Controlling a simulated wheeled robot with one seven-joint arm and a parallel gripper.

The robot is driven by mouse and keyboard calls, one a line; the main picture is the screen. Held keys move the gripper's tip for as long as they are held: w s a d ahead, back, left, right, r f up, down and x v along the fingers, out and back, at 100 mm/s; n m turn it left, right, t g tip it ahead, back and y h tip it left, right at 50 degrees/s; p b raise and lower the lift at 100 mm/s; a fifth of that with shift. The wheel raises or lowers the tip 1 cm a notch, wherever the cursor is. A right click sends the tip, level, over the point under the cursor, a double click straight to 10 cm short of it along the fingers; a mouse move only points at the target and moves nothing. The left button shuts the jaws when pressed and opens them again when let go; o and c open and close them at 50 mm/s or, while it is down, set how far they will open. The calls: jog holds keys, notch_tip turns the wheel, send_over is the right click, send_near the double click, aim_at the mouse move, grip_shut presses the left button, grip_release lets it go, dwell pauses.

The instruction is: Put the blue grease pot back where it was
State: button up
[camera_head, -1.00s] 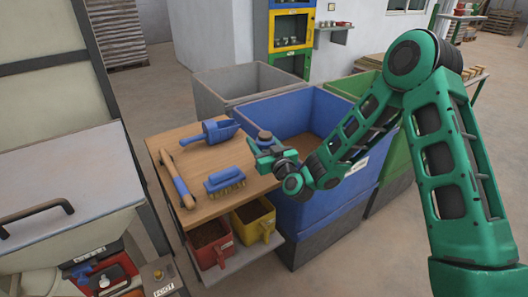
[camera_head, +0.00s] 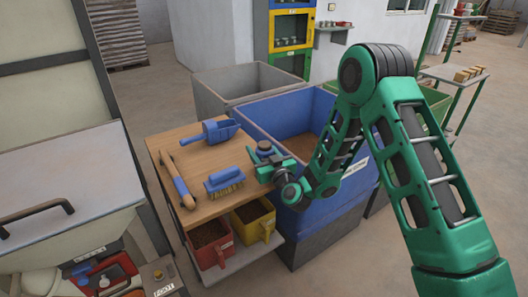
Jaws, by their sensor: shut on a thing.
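My gripper (camera_head: 262,168) is over the right edge of the wooden bench top, beside the blue bin. It is shut on a small round pot (camera_head: 265,147) with a dark, greyish top, held upright. I take it to be the blue grease pot, though its colour is hard to make out at this size and the fingers hide its lower part. A tall cabinet (camera_head: 291,24) with blue, yellow and green bays stands at the back, with small pots in its bays.
The wooden bench top (camera_head: 208,160) carries a blue scoop (camera_head: 216,131), a blue-handled tool (camera_head: 178,180) and a blue brush (camera_head: 223,181). Red (camera_head: 211,245) and yellow (camera_head: 254,218) tubs sit below. A deep blue bin (camera_head: 320,215) and a grey bin (camera_head: 230,92) stand behind. A wall shelf (camera_head: 333,27) holds small items.

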jog(key=shift+f, duration=0.1)
jog(key=o, duration=1.3)
